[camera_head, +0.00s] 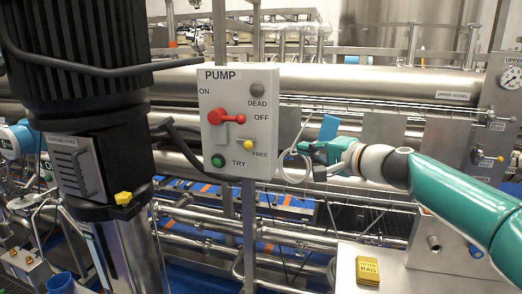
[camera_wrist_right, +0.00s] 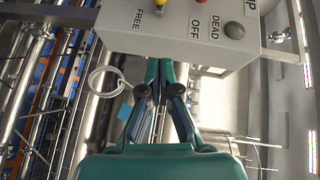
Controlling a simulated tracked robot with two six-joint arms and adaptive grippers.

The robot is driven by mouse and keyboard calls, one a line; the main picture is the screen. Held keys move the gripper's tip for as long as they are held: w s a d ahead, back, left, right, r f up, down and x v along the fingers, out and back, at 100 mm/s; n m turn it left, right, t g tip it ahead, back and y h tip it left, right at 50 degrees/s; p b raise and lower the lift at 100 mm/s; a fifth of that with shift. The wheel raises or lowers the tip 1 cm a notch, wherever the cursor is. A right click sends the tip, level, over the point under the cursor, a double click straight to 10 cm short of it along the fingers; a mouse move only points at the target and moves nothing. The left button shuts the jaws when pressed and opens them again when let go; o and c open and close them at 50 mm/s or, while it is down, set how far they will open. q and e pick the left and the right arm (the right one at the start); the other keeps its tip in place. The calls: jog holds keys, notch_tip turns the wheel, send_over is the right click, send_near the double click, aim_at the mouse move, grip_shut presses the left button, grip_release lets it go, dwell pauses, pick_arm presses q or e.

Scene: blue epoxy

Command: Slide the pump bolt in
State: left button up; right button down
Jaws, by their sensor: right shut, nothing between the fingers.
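The grey pump box (camera_head: 208,140) faces me, with a red handle (camera_head: 224,117) pointing right, between ON and OFF labels. The pump bolt appears as a yellow knob (camera_head: 248,145) low on its face, beside the word FREE. In the right wrist view the box (camera_wrist_right: 180,35) fills the top, and the yellow knob (camera_wrist_right: 160,2) is cut by the upper edge. My right gripper (camera_head: 306,148) is shut and empty, just right of the box and apart from the knob. Its fingers (camera_wrist_right: 161,66) point at the box's side in the wrist view. My left gripper is out of view.
A white cable loop (camera_head: 284,165) hangs between the box and my right gripper, near a blue tag (camera_head: 328,127). A black ribbed motor (camera_head: 75,60) stands at the left. A yellow rag box (camera_head: 367,270) sits lower right. Steel pipes run behind.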

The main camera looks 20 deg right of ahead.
jog(key=p, duration=0.5)
send_near(262, 146)
jog(key=w+a+r, duration=0.1)
jog(key=w+r, duration=0.1)
jog(key=w, duration=0.2)
jog(key=a, duration=0.1)
jog(key=a+f, duration=0.1)
jog(key=shift+w+a+f, duration=0.1)
jog(key=shift+w+a, duration=0.2)
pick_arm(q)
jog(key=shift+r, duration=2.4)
pick_arm(e)
jog(key=shift+w+a+f, duration=0.15)
jog(key=shift+w+a, duration=0.1)
jog(key=shift+a, duration=0.3)
